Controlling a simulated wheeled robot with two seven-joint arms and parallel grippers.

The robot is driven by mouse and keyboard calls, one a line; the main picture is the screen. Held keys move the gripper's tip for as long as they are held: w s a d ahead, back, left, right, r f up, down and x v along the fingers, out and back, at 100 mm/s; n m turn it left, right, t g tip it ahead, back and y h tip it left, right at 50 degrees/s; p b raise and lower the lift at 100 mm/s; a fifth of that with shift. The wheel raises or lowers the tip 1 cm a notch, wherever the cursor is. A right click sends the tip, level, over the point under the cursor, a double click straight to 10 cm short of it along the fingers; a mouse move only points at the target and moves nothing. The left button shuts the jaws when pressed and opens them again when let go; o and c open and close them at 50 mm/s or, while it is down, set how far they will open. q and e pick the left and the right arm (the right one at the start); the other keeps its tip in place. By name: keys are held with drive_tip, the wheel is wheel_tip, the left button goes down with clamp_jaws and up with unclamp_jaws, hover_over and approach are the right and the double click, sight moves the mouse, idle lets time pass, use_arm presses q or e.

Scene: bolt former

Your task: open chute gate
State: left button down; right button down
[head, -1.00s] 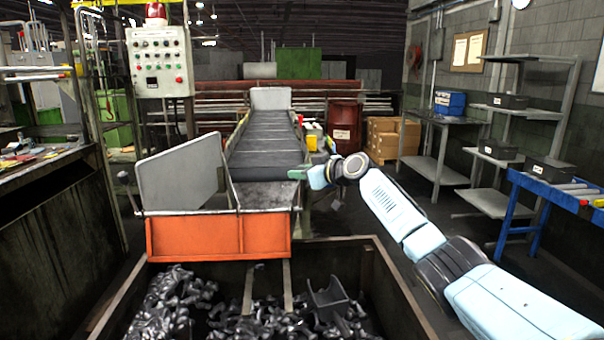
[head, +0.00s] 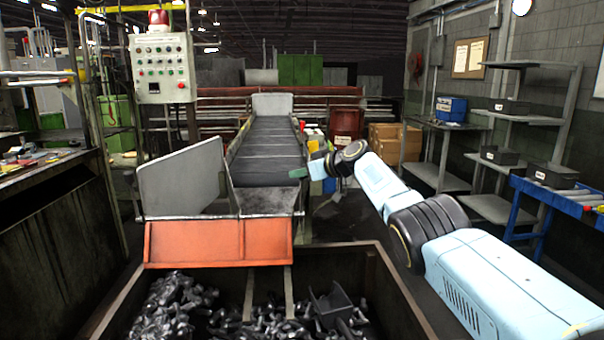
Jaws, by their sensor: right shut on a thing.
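The chute (head: 262,202) lies at the foot of the dark conveyor, with a worn grey metal floor. An orange front plate (head: 190,244) hangs at its near end, above the bin. A tilted grey side plate (head: 182,180) stands at its left. I cannot tell for certain which plate is the gate. My right gripper (head: 297,173) is at the chute's upper right edge, its greenish fingers pointing left. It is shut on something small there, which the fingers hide. My left gripper is out of view.
A deep bin (head: 385,285) with dark metal parts stands below the chute. The conveyor (head: 270,150) runs back to a grey end plate. A control box (head: 163,68) stands at the left. Shelves (head: 528,118) and a blue roller stand (head: 520,205) are at the right.

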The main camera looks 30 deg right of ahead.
drive_tip(key=c, duration=1.3)
unclamp_jaws()
drive_tip(key=shift+s+d, duration=0.1)
drive_tip(key=shift+s, duration=0.05)
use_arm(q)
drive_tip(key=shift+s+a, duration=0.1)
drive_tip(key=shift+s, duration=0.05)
use_arm(e)
drive_tip(key=shift+o, duration=0.7)
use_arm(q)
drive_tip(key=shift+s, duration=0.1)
use_arm(e)
drive_tip(key=shift+s+d+r, duration=0.15)
drive_tip(key=shift+s+d, duration=0.05)
drive_tip(key=shift+s, duration=0.1)
use_arm(q)
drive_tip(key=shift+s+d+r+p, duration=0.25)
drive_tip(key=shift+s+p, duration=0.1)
drive_tip(key=shift+p, duration=0.1)
use_arm(e)
drive_tip(key=v, duration=1.2)
drive_tip(key=shift+s, duration=0.25)
drive_tip(key=shift+c, duration=0.2)
